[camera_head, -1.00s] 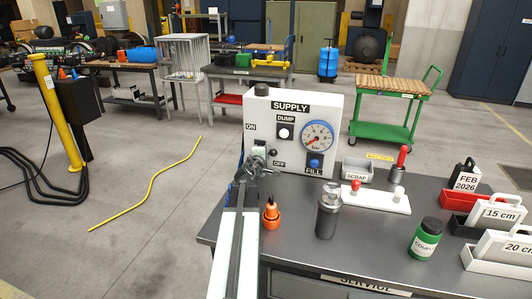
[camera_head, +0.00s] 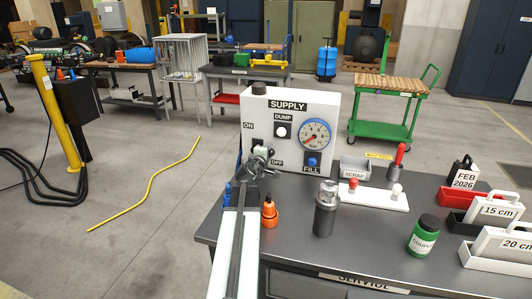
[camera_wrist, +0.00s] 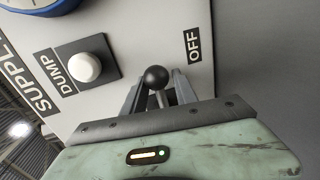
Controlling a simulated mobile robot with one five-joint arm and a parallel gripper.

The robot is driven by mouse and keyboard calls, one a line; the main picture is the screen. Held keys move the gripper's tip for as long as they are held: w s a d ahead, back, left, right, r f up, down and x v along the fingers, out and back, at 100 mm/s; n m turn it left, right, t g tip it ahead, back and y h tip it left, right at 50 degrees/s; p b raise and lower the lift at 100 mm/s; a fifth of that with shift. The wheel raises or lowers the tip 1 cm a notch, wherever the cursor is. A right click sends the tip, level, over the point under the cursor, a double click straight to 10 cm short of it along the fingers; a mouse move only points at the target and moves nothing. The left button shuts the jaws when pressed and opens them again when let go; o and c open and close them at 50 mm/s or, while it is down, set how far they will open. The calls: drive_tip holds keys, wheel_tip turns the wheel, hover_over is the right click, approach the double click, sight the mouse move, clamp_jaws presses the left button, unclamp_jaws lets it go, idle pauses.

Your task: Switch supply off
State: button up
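My gripper (camera_head: 264,163) is at the lever, in front of the panel. In the wrist view my gripper (camera_wrist: 158,88) has its fingers apart, one on each side of the knob. Whether they touch it I cannot tell; the lever's stem is mostly hidden.
The panel also carries a white DUMP button (camera_head: 282,132), a pressure gauge (camera_head: 315,134) and a blue FILL button (camera_head: 312,161). An orange bottle (camera_head: 269,212) and a grey cylinder (camera_head: 326,210) stand on the bench close to my arm.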

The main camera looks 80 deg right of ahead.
drive_tip(key=shift+w, duration=0.15)
drive_tip(key=p+v, duration=0.1)
drive_tip(key=v, duration=0.6)
drive_tip(key=shift+a, duration=0.45)
drive_tip(key=shift+r, duration=0.1)
